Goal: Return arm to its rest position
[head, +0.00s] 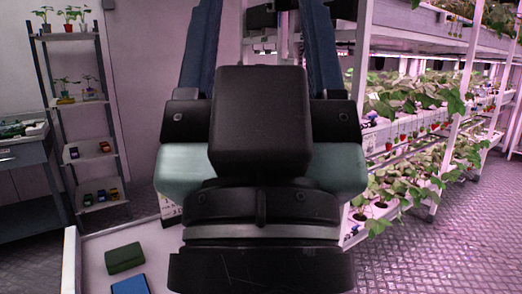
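My arm (262,125) fills the middle of the head view. A large black block stands at its centre, with pale teal rounded parts on both sides and dark blue bars rising above. A wide black part of mine is at the bottom of the picture. I see no gripper fingers, so the state of my gripper is not shown. My arm hides much of what lies behind it.
At the lower left, a white tray (72,262) holds a green box (125,258) and a blue item (130,286). A shelf rack (85,128) and a grey table (28,158) stand behind. Lit plant racks (420,45) line the right, with clear floor (440,262) before them.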

